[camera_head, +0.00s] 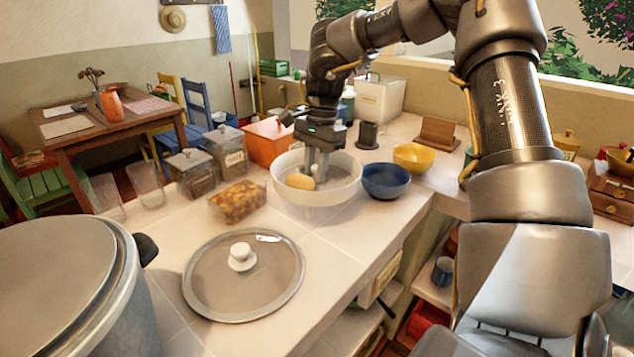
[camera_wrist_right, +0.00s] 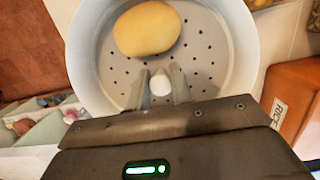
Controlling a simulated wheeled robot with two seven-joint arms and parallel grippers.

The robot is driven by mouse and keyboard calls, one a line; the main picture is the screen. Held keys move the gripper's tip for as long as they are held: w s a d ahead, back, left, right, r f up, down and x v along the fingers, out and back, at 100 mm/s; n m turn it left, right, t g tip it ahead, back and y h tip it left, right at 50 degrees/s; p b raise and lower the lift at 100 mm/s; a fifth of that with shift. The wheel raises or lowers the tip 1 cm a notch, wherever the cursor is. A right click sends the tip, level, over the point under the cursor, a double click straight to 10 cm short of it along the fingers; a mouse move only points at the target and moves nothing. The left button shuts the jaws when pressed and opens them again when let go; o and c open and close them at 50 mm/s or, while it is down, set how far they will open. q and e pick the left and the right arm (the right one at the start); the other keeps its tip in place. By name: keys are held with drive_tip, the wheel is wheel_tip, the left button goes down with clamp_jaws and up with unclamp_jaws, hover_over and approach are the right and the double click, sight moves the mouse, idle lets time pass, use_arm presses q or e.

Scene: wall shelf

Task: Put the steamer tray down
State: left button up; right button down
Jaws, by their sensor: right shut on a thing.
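The steamer tray (camera_head: 330,190) is a round white pan with a perforated bottom, at the middle of the counter in the head view. It also shows in the right wrist view (camera_wrist_right: 236,45). A yellow-tan rounded food piece (camera_wrist_right: 146,28) lies in it, also seen in the head view (camera_head: 301,181). My right gripper (camera_head: 316,176) reaches down into the tray and is shut on its small white central post (camera_wrist_right: 160,83). The tray looks level; whether its underside touches the counter cannot be told. My left gripper is not in view.
A blue bowl (camera_head: 386,181) stands close at the tray's right, with a yellow bowl (camera_head: 412,157) behind. A glass container of food (camera_head: 238,202) and an orange box (camera_head: 268,142) stand left. A glass lid (camera_head: 215,280) and large pot (camera_head: 75,300) are in front.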

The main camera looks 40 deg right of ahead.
drive_tip(key=f, duration=0.3)
drive_tip(key=shift+w+d+f, duration=0.15)
drive_tip(key=shift+d+f, duration=0.2)
drive_tip(key=shift+f, duration=0.15)
drive_tip(key=c, duration=1.2)
unclamp_jaws()
drive_tip(key=shift+c, duration=0.2)
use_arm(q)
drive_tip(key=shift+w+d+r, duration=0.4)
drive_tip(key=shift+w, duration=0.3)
